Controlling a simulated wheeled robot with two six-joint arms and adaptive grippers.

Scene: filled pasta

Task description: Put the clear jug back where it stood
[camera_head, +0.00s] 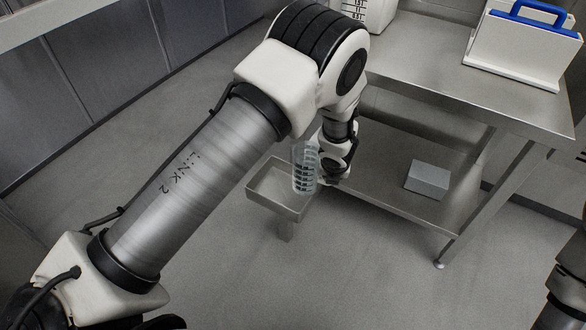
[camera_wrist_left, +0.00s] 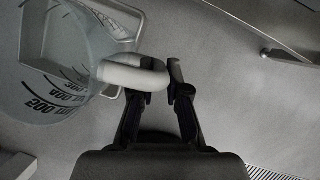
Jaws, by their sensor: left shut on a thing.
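The clear jug (camera_head: 304,168) has dark graduation marks and looks roughly upright in the head view. It appears in front of the right end of a small metal tray (camera_head: 262,196); I cannot tell how far above it. My left gripper (camera_wrist_left: 160,92) is shut on the jug's pale handle (camera_wrist_left: 125,72) in the left wrist view, with the jug's body (camera_wrist_left: 65,65) to the left. In the head view the left gripper is mostly hidden behind the jug and wrist. My right gripper is out of view.
A steel table (camera_head: 430,75) stands at the right, with a grey box (camera_head: 427,180) on its lower shelf. On top are a white container with a blue handle (camera_head: 520,45) and a white marked container (camera_head: 372,12). The floor in front is clear.

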